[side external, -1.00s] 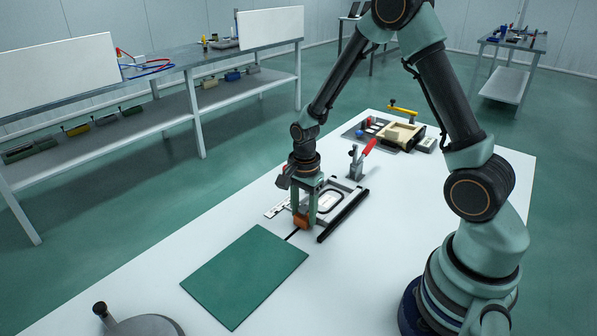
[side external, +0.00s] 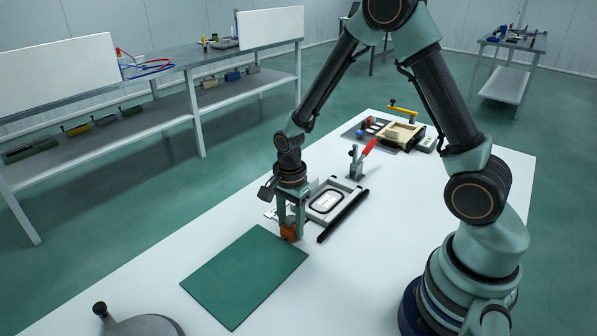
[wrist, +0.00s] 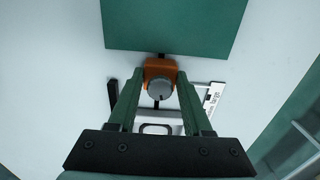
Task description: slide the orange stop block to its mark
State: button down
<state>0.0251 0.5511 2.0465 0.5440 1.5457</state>
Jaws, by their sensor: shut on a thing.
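The orange stop block (side external: 290,232) sits low on the white table, close to the far edge of the green mat. My gripper (side external: 291,228) is shut on it from above. In the wrist view, the orange block (wrist: 160,68) lies between my two green fingers, with a round grey knob (wrist: 160,88) on it. A dark strip runs under the block towards the mat. The grey panel fixture (side external: 331,202) with a black-ringed opening stands just behind and to the right of my gripper. I cannot make out the mark.
The green mat (side external: 245,276) lies flat in front of the block. A black bar (side external: 343,216) runs along the fixture's right side. A red-handled clamp (side external: 361,158) stands behind it. A tray with small parts (side external: 398,134) is at the far end. The table right of the mat is clear.

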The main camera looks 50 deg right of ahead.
jog(key=shift+r, duration=0.1)
jog(key=shift+c, duration=1.6)
grip_release()
notch_tip(320, 180, up, 12)
jog(key=s+r+n+t, duration=0.5)
jog(key=s+r+n, duration=0.3)
jog(key=n, duration=1)
notch_tip(320, 180, up, 4)
jog(key=shift+s+a+f+t, duration=0.1)
jog(key=shift+s+a+t, duration=0.25)
jog(key=shift+a, duration=0.1)
